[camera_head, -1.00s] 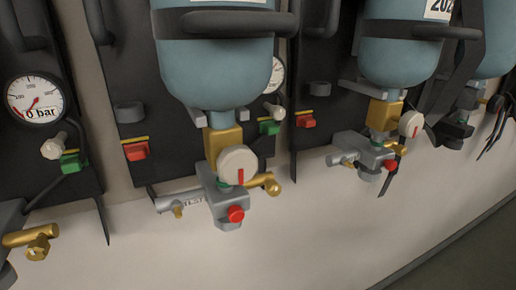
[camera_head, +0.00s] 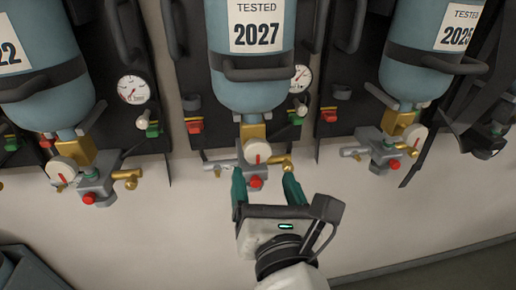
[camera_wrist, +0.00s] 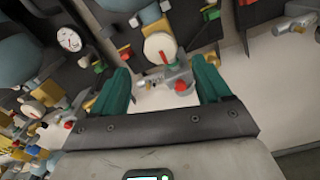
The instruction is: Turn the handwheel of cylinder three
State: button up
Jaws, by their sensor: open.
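Blue cylinders hang valve-down in a row. I see no number three on them, so I cannot tell which is cylinder three. The middle cylinder (camera_head: 249,88) has a label reading 2027. Below its brass neck is a pale round handwheel (camera_head: 257,151) with a red mark, above a grey valve block with a red knob (camera_head: 255,183). My gripper (camera_head: 265,179) is open and empty just below this wheel, its green fingers spread to either side. In the wrist view, a pale handwheel (camera_wrist: 160,47) shows ahead between and beyond the fingertips (camera_wrist: 163,72); contact is not visible.
A left cylinder (camera_head: 45,95) and a right cylinder (camera_head: 425,70), labelled in the 2020s, have similar valves and handwheels (camera_head: 62,169). Brass fittings (camera_head: 287,164), gauges (camera_head: 133,90) and dark backplates crowd the valves.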

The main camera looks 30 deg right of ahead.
aim_at(258, 156)
jog(key=p+x, duration=0.1)
jog(key=x, duration=0.7)
jog(key=shift+w, duration=0.2)
jog(key=shift+c, duration=0.2)
jog(key=c, duration=1)
jog(key=shift+o, duration=0.2)
jog(key=shift+f, duration=0.1)
jog(key=shift+m, duration=0.5)
jog(key=shift+c, duration=0.2)
